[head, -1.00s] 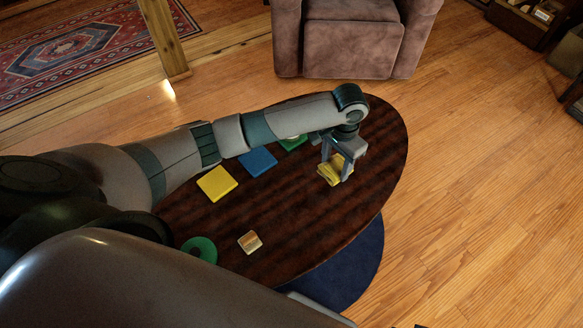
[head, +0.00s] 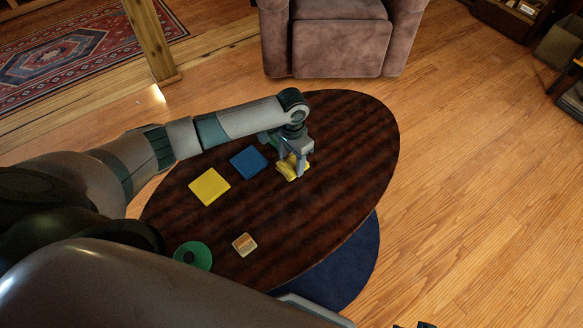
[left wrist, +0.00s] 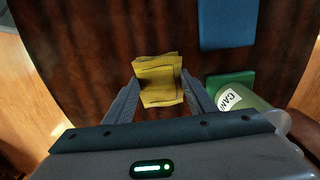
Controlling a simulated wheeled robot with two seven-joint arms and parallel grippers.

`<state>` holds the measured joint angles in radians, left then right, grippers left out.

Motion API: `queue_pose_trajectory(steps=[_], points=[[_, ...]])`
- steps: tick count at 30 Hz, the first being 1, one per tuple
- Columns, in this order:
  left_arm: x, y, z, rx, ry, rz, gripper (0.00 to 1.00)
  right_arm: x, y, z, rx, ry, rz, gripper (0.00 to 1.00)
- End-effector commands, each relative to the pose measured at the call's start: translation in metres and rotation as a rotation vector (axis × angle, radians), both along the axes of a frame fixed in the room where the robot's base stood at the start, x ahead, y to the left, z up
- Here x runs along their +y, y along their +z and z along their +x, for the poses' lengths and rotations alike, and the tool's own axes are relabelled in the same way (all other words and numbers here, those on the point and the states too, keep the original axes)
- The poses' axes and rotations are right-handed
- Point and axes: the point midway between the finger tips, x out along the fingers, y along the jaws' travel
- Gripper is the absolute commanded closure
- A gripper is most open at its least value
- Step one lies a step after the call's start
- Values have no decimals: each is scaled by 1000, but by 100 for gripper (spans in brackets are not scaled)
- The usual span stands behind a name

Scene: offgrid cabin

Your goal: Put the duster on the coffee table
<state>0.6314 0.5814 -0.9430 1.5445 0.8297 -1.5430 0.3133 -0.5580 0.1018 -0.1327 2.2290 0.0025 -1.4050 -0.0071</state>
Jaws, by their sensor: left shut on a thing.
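The duster, a yellow folded cloth (head: 289,171), is in my left gripper (head: 293,168) over the far middle of the dark oval coffee table (head: 345,150). In the left wrist view the yellow duster (left wrist: 158,80) sits between the two fingers (left wrist: 160,98), which are shut on it. I cannot tell whether the duster touches the tabletop.
A blue square (head: 248,162), a yellow square (head: 209,187), a green ring (head: 193,256) and a small striped block (head: 244,244) lie on the table. The table's right side is clear.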

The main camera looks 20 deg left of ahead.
Motion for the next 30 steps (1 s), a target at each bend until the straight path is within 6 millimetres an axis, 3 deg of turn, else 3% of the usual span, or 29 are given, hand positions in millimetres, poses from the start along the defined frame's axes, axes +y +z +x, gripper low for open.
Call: queue_pose_trajectory(steps=[5,10,16,29,30], points=[[0,-2,0,0,0,0,85,0,-2,-1,5,0,-1,69],[0,-18,-1,1,1,2,85,-1,-3,-5,15,0,-3,69],[0,-38,0,0,1,1,85,0,14,-7,6,0,-1,69],[0,-42,0,0,1,0,85,-1,14,-11,10,-1,-1,69],[0,-43,0,0,1,0,47,-1,13,-10,10,-1,-1,69]])
